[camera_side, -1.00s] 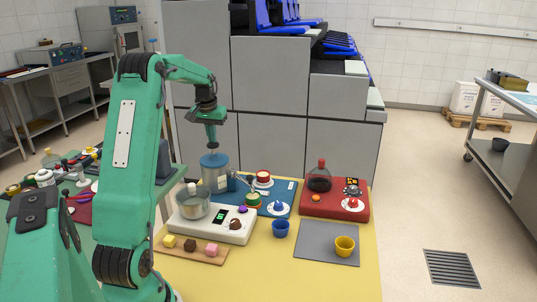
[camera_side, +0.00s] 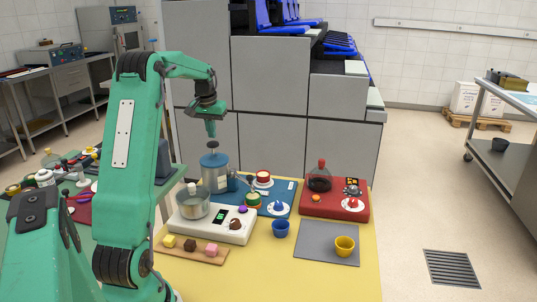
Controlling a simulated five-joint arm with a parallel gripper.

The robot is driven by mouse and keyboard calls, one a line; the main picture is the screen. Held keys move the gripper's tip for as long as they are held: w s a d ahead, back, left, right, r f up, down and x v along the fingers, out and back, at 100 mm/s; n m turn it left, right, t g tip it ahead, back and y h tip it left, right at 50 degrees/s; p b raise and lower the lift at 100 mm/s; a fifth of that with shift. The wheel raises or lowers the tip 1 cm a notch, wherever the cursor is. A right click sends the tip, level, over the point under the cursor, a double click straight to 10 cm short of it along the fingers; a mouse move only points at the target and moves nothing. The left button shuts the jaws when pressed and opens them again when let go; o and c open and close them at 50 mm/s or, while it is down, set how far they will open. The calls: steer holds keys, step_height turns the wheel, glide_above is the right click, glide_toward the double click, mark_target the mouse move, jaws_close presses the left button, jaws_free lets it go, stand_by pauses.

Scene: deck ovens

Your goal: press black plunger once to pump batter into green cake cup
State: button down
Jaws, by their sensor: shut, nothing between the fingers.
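The batter pump is a blue-grey canister (camera_side: 207,176) on the blue mat, with a black plunger knob (camera_side: 212,145) on a thin rod above its lid. The knob stands up clear of the lid. The green cake cup (camera_side: 253,201) stands just right of the canister, near the end of its spout (camera_side: 249,182). I cannot make out what is inside the cup. My gripper (camera_side: 211,133) points straight down with its fingers shut and empty. Its tips are just above the knob, with a small gap apparent.
A white scale (camera_side: 237,233) with a metal pot (camera_side: 194,208) stands at front left, near a wooden board (camera_side: 185,254). A blue cup (camera_side: 280,229) is right of it. A yellow cup (camera_side: 345,244) stands on a grey mat (camera_side: 315,250). A red station (camera_side: 345,211) holds a flask.

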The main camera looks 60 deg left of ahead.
steer(key=shift+r, duration=0.1)
step_height(320, 180, up, 6)
steer(key=shift+f, duration=0.1)
stand_by(0.8)
